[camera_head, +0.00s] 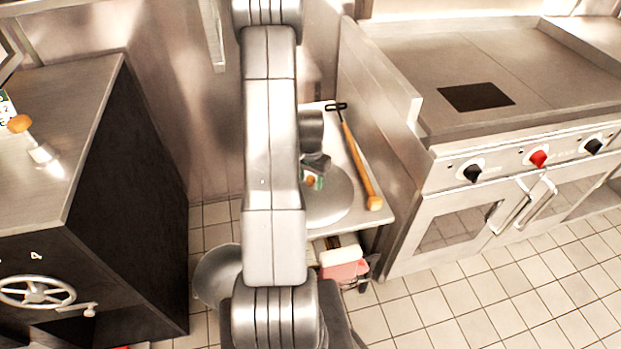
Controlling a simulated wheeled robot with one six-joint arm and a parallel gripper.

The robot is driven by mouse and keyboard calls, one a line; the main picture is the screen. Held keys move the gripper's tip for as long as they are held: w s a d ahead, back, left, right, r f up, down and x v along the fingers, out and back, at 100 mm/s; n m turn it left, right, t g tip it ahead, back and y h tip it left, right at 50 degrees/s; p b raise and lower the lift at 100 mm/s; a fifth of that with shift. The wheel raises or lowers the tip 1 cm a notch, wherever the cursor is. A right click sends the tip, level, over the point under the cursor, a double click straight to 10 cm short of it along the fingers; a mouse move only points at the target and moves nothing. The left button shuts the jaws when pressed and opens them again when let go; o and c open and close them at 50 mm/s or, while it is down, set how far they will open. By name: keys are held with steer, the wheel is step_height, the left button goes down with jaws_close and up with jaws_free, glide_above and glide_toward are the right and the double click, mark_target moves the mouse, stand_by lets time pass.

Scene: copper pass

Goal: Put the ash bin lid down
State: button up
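A round grey metal lid (333,203) shows at the small side table (378,213), partly hidden behind my arm. I cannot tell whether it rests on the tabletop or hangs just above it. My gripper (314,180) points down over the lid, at a small orange knob (309,181). The fingers are small and partly hidden by my arm, so I cannot tell whether they are closed on the knob. A round grey metal bin (214,275) stands on the floor at lower left of the arm, partly covered by it.
A long scraper with an orange handle (362,172) lies on the side table, right of the lid. Red and white items (343,266) sit on a shelf below. A range (460,200) stands right, a dark cabinet (128,190) left. Tiled floor (480,300) is clear at lower right.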

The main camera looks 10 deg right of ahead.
mark_target(311, 178)
steer(key=shift+r, duration=0.1)
step_height(311, 178, up, 12)
stand_by(0.7)
step_height(311, 178, down, 13)
steer(key=shift+r, duration=1.75)
steer(key=shift+f, duration=0.1)
